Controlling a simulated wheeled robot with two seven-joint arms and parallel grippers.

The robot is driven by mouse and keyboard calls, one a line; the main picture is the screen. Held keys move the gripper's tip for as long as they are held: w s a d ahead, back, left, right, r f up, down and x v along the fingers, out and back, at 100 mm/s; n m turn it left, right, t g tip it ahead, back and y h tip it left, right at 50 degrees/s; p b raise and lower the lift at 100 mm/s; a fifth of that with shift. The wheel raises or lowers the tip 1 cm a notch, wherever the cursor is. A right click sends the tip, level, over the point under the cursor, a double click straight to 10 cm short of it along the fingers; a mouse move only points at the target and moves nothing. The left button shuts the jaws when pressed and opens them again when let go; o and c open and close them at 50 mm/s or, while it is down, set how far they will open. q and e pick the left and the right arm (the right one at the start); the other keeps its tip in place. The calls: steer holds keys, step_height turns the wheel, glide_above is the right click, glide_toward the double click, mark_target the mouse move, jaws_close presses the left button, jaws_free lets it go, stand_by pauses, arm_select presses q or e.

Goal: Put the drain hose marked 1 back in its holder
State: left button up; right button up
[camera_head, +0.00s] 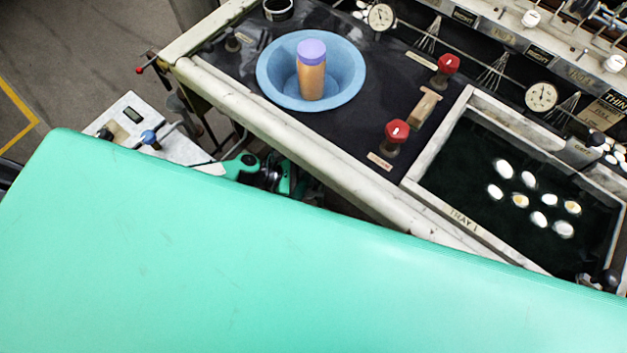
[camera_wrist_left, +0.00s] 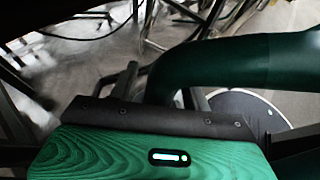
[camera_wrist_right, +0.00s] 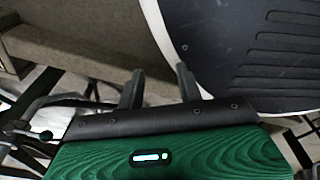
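I cannot make out a drain hose marked 1 or its holder in any view. A short dark grey pipe-like piece (camera_head: 178,103) shows by the basin frame's left end; I cannot tell what it is. My left gripper (camera_head: 272,178) is partly seen below the bench's front rail. In the left wrist view its fingers (camera_wrist_left: 163,88) stand apart, with a thick dark green tube-like part behind them, perhaps my own arm. My right gripper (camera_wrist_right: 160,84) is open and empty in the right wrist view; it is hidden in the head view.
The bench's pale front rail (camera_head: 290,140) runs diagonally. A white panel (camera_head: 125,115) stands left of the bench.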

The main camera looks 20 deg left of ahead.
steer(key=shift+s, duration=0.15)
arm_select(q)
steer(key=shift+r, duration=0.3)
steer(key=shift+s+a+r, duration=0.1)
steer(key=shift+a, duration=0.25)
steer(key=v, duration=0.3)
steer(key=shift+s+a, duration=0.15)
steer(key=shift+a, duration=0.1)
steer(key=v, duration=0.8)
steer(key=shift+r+b, duration=0.2)
steer(key=shift+b, duration=0.2)
arm_select(e)
steer(key=shift+w+f, duration=0.1)
steer(key=shift+w, duration=0.3)
arm_select(q)
steer(key=shift+d, duration=0.1)
arm_select(e)
steer(key=shift+s, duration=0.3)
